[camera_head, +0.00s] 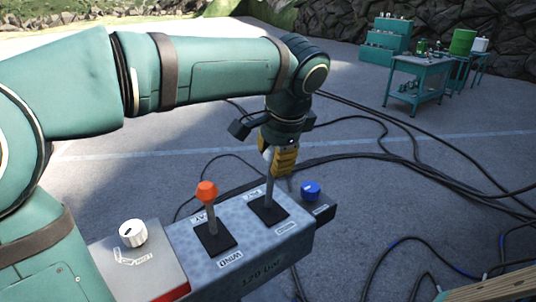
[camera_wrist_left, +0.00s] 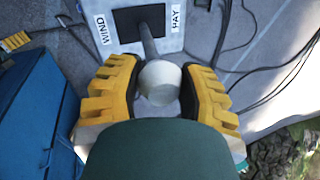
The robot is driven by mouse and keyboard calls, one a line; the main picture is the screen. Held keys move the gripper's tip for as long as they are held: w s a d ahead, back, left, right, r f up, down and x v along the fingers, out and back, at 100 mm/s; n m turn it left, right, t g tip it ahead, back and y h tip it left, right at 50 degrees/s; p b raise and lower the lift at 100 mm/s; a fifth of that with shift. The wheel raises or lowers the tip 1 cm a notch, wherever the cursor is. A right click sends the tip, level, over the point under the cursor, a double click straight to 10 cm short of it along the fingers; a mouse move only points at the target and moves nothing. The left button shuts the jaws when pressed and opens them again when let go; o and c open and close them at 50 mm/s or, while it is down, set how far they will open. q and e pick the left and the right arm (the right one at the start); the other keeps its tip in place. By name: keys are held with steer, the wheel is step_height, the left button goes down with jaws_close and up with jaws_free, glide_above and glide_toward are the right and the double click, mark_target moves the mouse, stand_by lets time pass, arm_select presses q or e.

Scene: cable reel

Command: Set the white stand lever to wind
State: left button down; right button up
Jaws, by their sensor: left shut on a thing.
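The white stand lever has a white ball knob (camera_wrist_left: 160,82) on a grey shaft that rises from a black plate (camera_head: 268,210) on the control box. My left gripper (camera_head: 283,160) comes down from above, its yellow fingers shut around the knob. In the left wrist view the gripper (camera_wrist_left: 158,92) has one finger on each side of the knob. The WIND label (camera_wrist_left: 103,29) is left of the plate and the PAY label (camera_wrist_left: 177,18) right of it. The lever looks near upright; its exact setting is hard to tell. My right gripper is not in view.
A second lever with an orange knob (camera_head: 207,190) stands left of the white one on the grey control box (camera_head: 265,255). A blue knob (camera_head: 310,190) is close on the right. A white dial (camera_head: 132,232) is at lower left. Cables (camera_head: 410,170) lie on the ground.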

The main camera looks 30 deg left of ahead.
arm_select(q)
steer(key=shift+t+y, duration=0.3)
steer(key=shift+y, duration=0.4)
steer(key=d, duration=0.1)
steer(key=s+d, duration=0.1)
steer(key=d+f+b, duration=0.1)
steer(key=shift+s+d, duration=0.25)
steer(key=shift+d, duration=0.1)
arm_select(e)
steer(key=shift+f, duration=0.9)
arm_select(q)
steer(key=shift+c, duration=2.3)
jaws_free()
steer(key=v, duration=1.2)
steer(key=shift+s, duration=0.1)
steer(key=shift+d, duration=0.1)
